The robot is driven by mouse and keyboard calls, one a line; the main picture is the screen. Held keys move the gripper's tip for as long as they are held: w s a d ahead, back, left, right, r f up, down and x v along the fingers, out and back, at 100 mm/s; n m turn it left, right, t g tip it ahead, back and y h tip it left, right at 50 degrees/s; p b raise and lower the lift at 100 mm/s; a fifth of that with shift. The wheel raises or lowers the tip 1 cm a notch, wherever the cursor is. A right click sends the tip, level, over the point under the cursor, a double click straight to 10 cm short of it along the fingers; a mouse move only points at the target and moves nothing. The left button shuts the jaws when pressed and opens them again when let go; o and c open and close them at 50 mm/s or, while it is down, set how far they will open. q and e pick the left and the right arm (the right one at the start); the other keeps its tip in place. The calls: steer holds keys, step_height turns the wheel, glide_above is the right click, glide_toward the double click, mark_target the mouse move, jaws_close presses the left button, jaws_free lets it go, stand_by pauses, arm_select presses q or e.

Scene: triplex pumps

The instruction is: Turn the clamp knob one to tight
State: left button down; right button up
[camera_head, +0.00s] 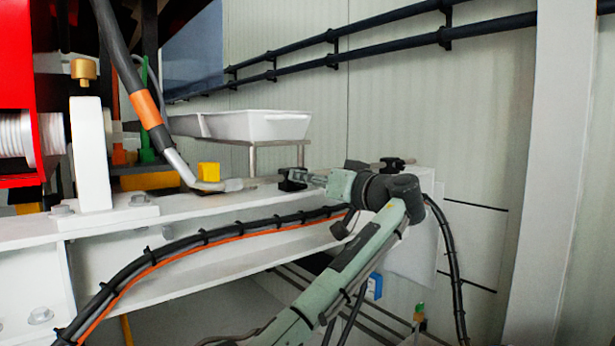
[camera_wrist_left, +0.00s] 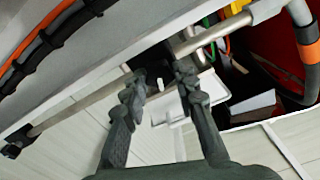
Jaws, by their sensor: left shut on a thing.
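A dark clamp knob (camera_head: 289,184) sits on the pale beam at the rod's near end. My left gripper (camera_head: 303,178) reaches it from the right. In the left wrist view, the fingers of my left gripper (camera_wrist_left: 160,80) stand on either side of the dark knob (camera_wrist_left: 153,58), which is partly hidden. The gripper is shut on this knob. A second black knob (camera_head: 392,163) is farther right; a similar black part shows at the far end of the rod in the left wrist view (camera_wrist_left: 14,145). My right gripper is not in view.
A white tray (camera_head: 255,125) stands behind the beam (camera_head: 130,220). A black and orange hose (camera_head: 148,108) with a metal end lies left of the knob, beside a yellow block (camera_head: 208,172). Black cables (camera_head: 200,241) run along the beam's front. Pipes (camera_head: 400,50) line the wall.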

arm_select(q)
steer(key=shift+w+m+p, duration=0.1)
steer(key=shift+m+p, duration=1.1)
steer(key=shift+m, duration=1.6)
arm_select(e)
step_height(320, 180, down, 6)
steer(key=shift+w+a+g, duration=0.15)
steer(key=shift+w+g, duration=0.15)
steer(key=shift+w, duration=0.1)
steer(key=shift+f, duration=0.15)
arm_select(q)
steer(key=c, duration=1.2)
jaws_free()
steer(key=shift+f, duration=0.1)
steer(key=shift+v, duration=4.05)
